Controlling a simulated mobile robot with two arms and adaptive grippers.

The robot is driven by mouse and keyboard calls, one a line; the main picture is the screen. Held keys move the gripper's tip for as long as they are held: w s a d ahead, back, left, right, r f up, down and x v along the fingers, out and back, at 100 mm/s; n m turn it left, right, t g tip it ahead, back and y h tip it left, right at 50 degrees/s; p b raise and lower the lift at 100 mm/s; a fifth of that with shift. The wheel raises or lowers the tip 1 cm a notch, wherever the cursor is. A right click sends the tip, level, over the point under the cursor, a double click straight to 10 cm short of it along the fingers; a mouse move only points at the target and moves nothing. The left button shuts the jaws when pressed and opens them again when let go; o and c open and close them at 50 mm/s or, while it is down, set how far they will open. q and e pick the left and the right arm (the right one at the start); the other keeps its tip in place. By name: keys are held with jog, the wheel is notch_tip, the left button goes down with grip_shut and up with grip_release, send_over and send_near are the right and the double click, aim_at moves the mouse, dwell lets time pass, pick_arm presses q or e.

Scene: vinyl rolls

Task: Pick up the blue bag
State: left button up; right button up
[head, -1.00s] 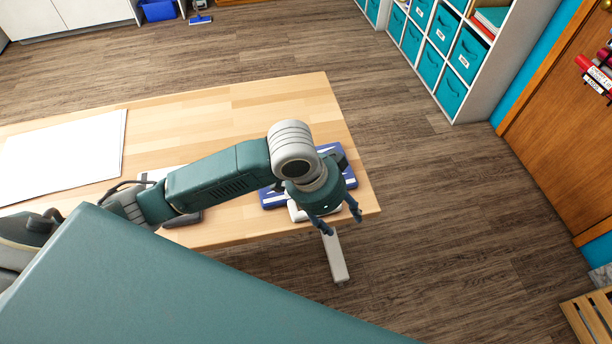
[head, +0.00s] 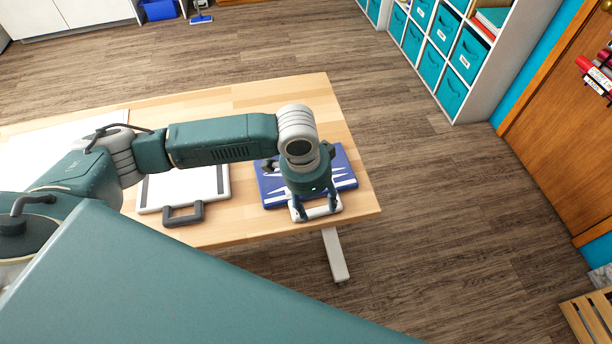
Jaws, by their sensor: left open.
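The blue bag (head: 343,178) lies flat on the right end of the wooden table, blue with white stripes. Its white handle (head: 318,213) points to the table's near edge. My left gripper (head: 316,207) points down at the handle, with its fingers spread apart towards the handle's two ends. My arm and gripper hide the middle of the bag. I cannot tell whether the fingers touch the handle. My right gripper is not in view.
A white case (head: 205,183) with a grey handle lies on the table (head: 240,225) left of the bag. White sheets (head: 50,140) lie further left. A shelf with teal bins (head: 452,92) stands at the back right.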

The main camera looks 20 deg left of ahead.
aim_at(318, 213)
pick_arm(q)
jog(key=f, duration=0.4)
jog(key=shift+w+d+p, duration=0.15)
jog(key=shift+d+p, duration=0.15)
jog(key=shift+d, duration=0.05)
grip_shut()
